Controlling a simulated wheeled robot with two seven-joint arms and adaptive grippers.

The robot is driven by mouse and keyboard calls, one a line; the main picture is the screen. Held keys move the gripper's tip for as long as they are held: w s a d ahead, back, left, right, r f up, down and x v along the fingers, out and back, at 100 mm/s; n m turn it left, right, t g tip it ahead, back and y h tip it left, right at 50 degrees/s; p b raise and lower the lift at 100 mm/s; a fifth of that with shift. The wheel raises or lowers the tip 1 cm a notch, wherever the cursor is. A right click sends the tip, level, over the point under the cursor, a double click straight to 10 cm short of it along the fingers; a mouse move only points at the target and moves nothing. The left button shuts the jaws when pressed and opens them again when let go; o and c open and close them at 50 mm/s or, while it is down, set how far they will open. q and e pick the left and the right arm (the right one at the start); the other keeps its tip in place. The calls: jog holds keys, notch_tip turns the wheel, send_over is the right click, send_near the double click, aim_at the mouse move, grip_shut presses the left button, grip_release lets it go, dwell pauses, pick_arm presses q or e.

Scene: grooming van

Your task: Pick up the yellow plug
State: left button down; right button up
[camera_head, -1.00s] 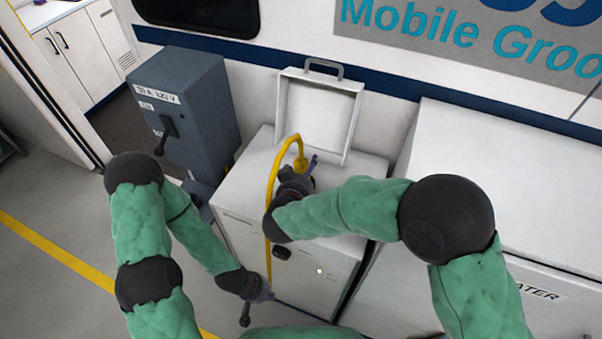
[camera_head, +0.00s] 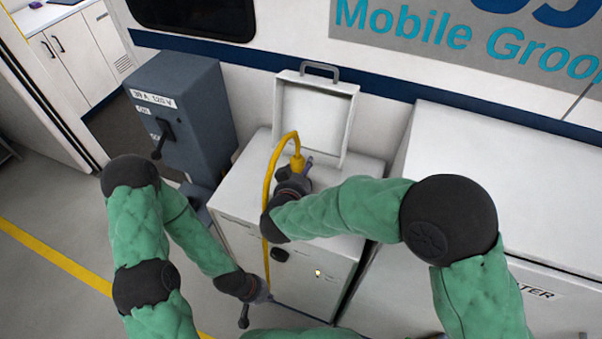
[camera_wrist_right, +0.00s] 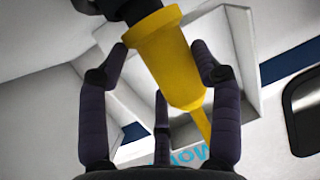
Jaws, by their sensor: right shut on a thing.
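The yellow plug (camera_head: 297,163) is above the white cabinet's top, in front of the raised lid, with its yellow cable arching over and down the front. In the right wrist view the plug (camera_wrist_right: 158,55) lies tilted between the fingers of my right gripper (camera_wrist_right: 165,75), its dark end at the top and the cable trailing to lower right. My right gripper also shows in the head view (camera_head: 303,168), partly hidden by its own wrist. My left gripper (camera_head: 264,297) is low by the cabinet's front, near the hanging cable; its fingers are too small to read.
The white cabinet (camera_head: 240,182) has an open lid (camera_head: 313,118) against the wall. A grey power box (camera_head: 187,110) with a lever stands to its left. A larger white unit (camera_head: 490,180) is to the right. Floor is free at the left.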

jog(key=s+r, duration=0.1)
jog(key=r, duration=0.1)
jog(key=s+a+r+p, duration=0.1)
jog(key=r, duration=0.2)
jog(key=s+r+p, duration=0.1)
jog(key=s+r, duration=0.1)
jog(key=shift+a+r, duration=0.25)
jog(key=shift+r, duration=0.05)
jog(key=c, duration=0.4)
jog(key=p+v, duration=0.2)
jog(key=v, duration=0.8)
jog(key=shift+s+r+p, duration=0.1)
jog(key=shift+p, duration=0.25)
jog(key=shift+s+r+p, duration=0.15)
jog(key=shift+s+p, duration=0.05)
jog(key=shift+p, duration=0.35)
